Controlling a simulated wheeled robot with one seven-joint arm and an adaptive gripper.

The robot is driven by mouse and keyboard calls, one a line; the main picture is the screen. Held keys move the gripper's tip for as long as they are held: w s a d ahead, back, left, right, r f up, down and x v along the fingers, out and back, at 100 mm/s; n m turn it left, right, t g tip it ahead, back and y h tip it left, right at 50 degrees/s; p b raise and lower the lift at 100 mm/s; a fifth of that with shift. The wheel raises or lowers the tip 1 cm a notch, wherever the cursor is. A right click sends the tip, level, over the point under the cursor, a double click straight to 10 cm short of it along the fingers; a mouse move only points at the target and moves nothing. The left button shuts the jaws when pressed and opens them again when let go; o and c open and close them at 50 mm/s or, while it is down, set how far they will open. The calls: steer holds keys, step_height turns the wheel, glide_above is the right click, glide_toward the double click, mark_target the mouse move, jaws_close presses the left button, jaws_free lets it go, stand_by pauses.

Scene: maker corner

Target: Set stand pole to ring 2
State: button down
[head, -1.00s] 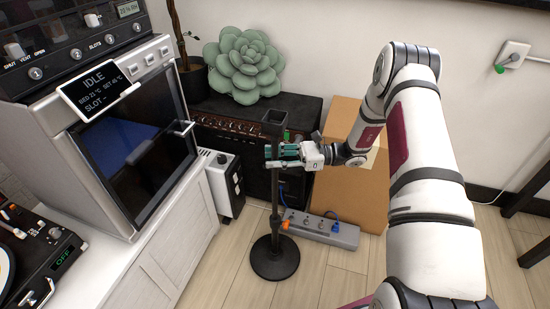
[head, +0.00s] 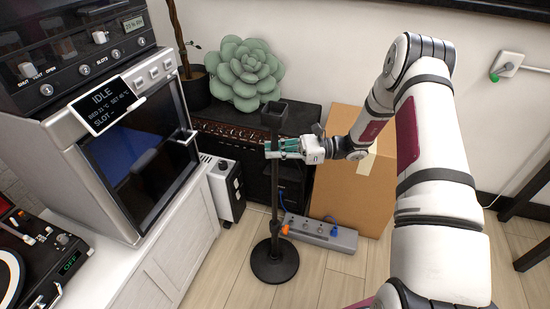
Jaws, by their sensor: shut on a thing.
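A black stand with a round base (head: 274,265) stands upright on the floor. Its thin black pole (head: 274,190) rises from a thicker lower sleeve (head: 275,232) and has a wider, square-looking head (head: 273,112) at the top. My gripper (head: 276,149) reaches in from the right and is shut on the pole a little below the head. The fingers cover a short part of the pole. Ring marks on the pole are too small to make out.
A black amplifier (head: 215,128) with a green succulent (head: 243,72) on top stands behind the pole. A cardboard box (head: 345,200) and a grey power strip (head: 320,232) are to the right. A white cabinet (head: 165,255) is left. Floor in front of the base is clear.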

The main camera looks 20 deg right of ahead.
mark_target(285, 108)
step_height(285, 108, up, 14)
steer(key=p, duration=0.6)
steer(key=shift+r, duration=0.15)
steer(key=c, duration=1.5)
jaws_free()
steer(key=shift+c, duration=0.2)
steer(key=v, duration=1.2)
